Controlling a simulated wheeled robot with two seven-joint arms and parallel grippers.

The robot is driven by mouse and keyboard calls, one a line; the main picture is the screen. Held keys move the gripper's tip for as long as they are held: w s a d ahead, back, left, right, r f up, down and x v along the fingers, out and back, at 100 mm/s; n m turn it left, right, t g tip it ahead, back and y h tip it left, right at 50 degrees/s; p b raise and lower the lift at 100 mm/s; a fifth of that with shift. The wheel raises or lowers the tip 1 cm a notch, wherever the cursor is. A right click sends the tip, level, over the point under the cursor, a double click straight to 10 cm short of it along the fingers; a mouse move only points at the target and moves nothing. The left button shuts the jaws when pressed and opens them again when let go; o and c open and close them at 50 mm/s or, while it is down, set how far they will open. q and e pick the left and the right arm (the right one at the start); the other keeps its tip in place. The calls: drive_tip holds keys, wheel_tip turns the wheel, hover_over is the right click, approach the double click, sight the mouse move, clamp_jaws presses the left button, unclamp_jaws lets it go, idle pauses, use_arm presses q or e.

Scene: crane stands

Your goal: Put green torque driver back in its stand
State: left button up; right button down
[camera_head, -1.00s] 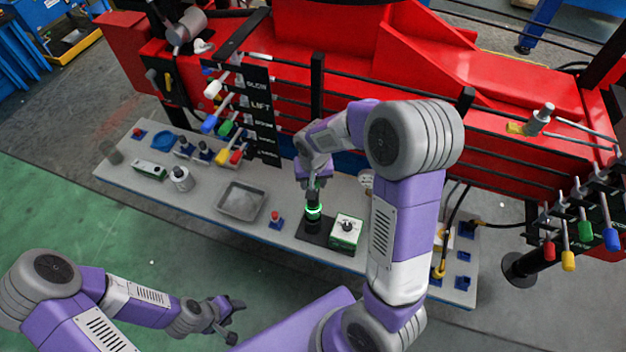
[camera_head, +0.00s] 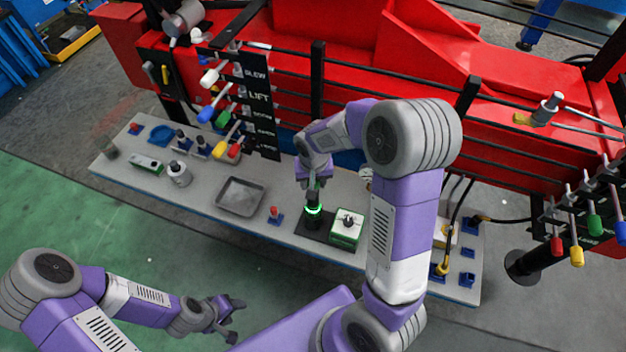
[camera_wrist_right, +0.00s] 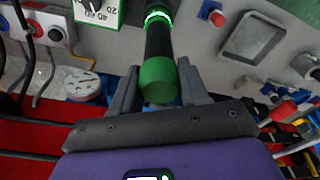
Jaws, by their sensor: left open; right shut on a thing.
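The green torque driver (camera_wrist_right: 159,62) is black with a green end and a glowing green ring. My right gripper (camera_wrist_right: 158,88) is shut on its green end in the right wrist view. In the head view the driver (camera_head: 313,211) is upright under my right gripper (camera_head: 312,188), with its lower end at the black stand base (camera_head: 305,226). I cannot tell whether it is fully seated. My left gripper (camera_head: 232,318) is open and empty, low and away from the bench, over the green floor.
A green and white box with a knob (camera_head: 346,228) stands close right of the driver. A red button on a blue base (camera_head: 275,216) and a grey tray (camera_head: 240,197) are to the left. Crane levers (camera_head: 222,115) rise behind the bench (camera_head: 205,212).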

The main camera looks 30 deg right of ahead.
drive_tip(key=shift+f+b, duration=0.4)
drive_tip(key=shift+f, duration=0.1)
drive_tip(key=c, duration=1)
unclamp_jaws()
drive_tip(key=shift+f, duration=0.1)
drive_tip(key=o, duration=0.5)
drive_tip(key=shift+s+a+r+p, duration=0.1)
drive_tip(key=shift+s+r+p, duration=0.05)
drive_tip(key=shift+r+p, duration=0.95)
drive_tip(key=shift+s+a+r+p, duration=0.15)
drive_tip(key=shift+r+p, duration=0.55)
drive_tip(key=shift+r, duration=0.8)
drive_tip(key=shift+d, duration=0.1)
